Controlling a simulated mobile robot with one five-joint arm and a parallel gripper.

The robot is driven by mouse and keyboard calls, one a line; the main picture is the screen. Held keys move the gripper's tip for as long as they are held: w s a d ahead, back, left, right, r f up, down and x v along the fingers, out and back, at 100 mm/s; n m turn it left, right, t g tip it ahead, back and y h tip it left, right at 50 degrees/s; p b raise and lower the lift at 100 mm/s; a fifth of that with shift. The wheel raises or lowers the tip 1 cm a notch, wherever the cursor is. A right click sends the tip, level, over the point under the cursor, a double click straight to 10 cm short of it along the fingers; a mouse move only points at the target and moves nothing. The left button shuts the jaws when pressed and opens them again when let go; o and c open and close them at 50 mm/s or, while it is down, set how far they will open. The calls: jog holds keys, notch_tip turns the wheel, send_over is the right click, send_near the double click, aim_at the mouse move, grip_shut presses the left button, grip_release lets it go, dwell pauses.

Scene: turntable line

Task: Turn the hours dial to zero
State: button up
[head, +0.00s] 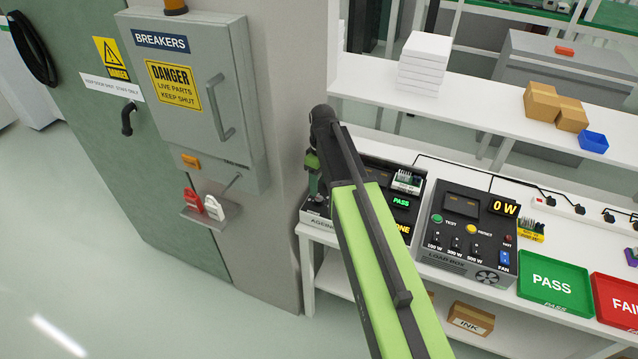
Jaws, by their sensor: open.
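The ageing unit (378,172) is a dark box with a sloped panel at the left end of the white bench. Its front label is partly covered, and it shows a green PASS and a yellow word ending in "ONE". My green arm crosses in front of its left and middle part. The hours dial cannot be made out; it seems hidden behind my arm. My gripper (316,186) is open, pointing down over the left end of the ageing unit. It is small and partly hidden here, and I cannot tell whether it touches anything.
A load box (465,235) reading 0 W stands right of the ageing unit. Beyond it are a green PASS tray (556,306) and a red FAIL tray (618,318). A breaker cabinet (195,100) and wall stand close on the left. A shelf (470,90) runs behind.

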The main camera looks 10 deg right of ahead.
aim_at(320, 196)
notch_tip(320, 196, up, 12)
jog(key=p, duration=0.9)
jog(key=shift+w+d+f+p, duration=0.25)
jog(key=shift+p, duration=0.15)
jog(key=s+f+m+b, duration=0.4)
jog(key=s+f+b, duration=0.1)
jog(key=s, duration=0.3)
jog(key=s+a+f+m+b, duration=0.1)
jog(key=s+f+m+b, duration=0.3)
jog(key=s, duration=0.4)
jog(key=shift+s+a+f+m+b, duration=0.15)
jog(key=shift+a+f+m+b, duration=0.15)
jog(key=shift+f+m+b, duration=0.1)
